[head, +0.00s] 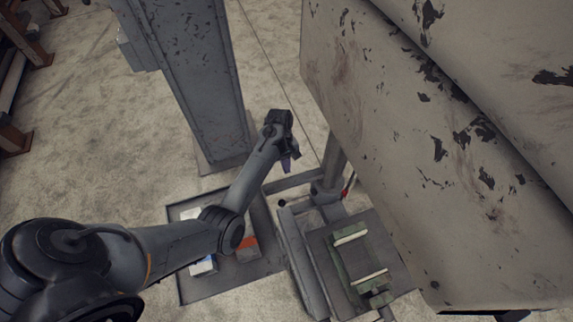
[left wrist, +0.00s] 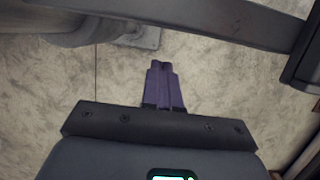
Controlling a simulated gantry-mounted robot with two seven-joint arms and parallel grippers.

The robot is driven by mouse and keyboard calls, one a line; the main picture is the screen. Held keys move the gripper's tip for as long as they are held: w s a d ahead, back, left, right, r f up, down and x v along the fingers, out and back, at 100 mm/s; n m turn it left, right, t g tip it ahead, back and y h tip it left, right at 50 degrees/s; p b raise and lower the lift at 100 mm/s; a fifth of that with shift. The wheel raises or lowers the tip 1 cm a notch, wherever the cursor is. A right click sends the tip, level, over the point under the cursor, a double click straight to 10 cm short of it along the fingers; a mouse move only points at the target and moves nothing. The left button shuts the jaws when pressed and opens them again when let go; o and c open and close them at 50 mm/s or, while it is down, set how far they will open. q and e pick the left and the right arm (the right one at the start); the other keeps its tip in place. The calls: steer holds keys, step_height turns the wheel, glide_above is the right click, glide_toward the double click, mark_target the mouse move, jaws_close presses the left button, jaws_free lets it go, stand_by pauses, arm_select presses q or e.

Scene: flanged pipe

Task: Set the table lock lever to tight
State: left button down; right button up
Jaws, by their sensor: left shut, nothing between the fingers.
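My left gripper (head: 289,164) is shut and empty, with its purple fingers pointing down beside the machine's round column (head: 334,170). In the left wrist view the purple fingers (left wrist: 161,68) lie together over bare floor. A small red-ended part (head: 347,189) shows at the column's right side by the table bracket. A dark round knob (head: 282,202) is at the left corner of the frame. I cannot tell for certain which of these is the table lock lever, nor its setting. My left gripper is apart from both. My right gripper is not in view.
A large peeling machine housing (head: 385,150) blocks the right side. A machine table (head: 385,225) carries a green vise (head: 352,262). A dark tray (head: 190,290) with small items lies under my left arm. A grey post (head: 190,70) stands behind. Floor between post and housing is clear.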

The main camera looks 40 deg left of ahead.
mark_target(297, 198)
arm_select(q)
steer(key=s+d+f, duration=0.2)
steer(key=d+f, duration=0.3)
steer(key=f, duration=0.2)
steer(key=shift+s+d+f, duration=0.15)
steer(key=shift+s+d, duration=0.05)
steer(key=shift+s, duration=0.1)
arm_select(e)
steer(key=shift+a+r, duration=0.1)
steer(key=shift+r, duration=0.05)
arm_select(q)
steer(key=shift+p, duration=0.3)
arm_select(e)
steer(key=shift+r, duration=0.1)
arm_select(q)
steer(key=shift+s+d+n+p, duration=0.2)
steer(key=shift+s+n+p, duration=0.05)
steer(key=shift+n+p, duration=0.15)
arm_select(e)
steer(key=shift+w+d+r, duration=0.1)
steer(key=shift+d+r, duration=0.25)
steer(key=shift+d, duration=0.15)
